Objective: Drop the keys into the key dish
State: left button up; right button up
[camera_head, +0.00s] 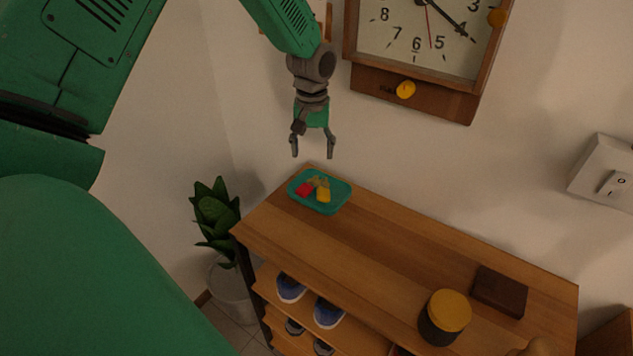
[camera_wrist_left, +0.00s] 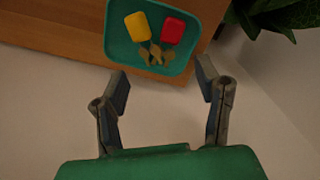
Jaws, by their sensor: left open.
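The key dish (camera_head: 336,203) is a teal tray near the far left corner of the wooden cabinet top. The keys (camera_head: 315,188), with one red and one yellow head, lie inside it. In the left wrist view the keys (camera_wrist_left: 154,40) lie in the dish (camera_wrist_left: 117,54), just beyond the fingers. My left gripper (camera_head: 312,155) is open and empty above the dish, with its fingers pointing down; it also shows in the left wrist view (camera_wrist_left: 163,95). My right gripper is not in view.
A dark jar with a yellow lid (camera_head: 444,316) and a dark brown box (camera_head: 499,291) stand on the right of the cabinet top (camera_head: 390,238). A clock (camera_head: 420,50) hangs on the wall. A plant (camera_head: 215,215) stands left of the cabinet. Shoes (camera_head: 328,312) sit on its shelf.

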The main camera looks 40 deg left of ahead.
pick_arm(q)
notch_tip(320, 180, up, 7)
jog(key=shift+r, duration=0.15)
dwell(0.4)
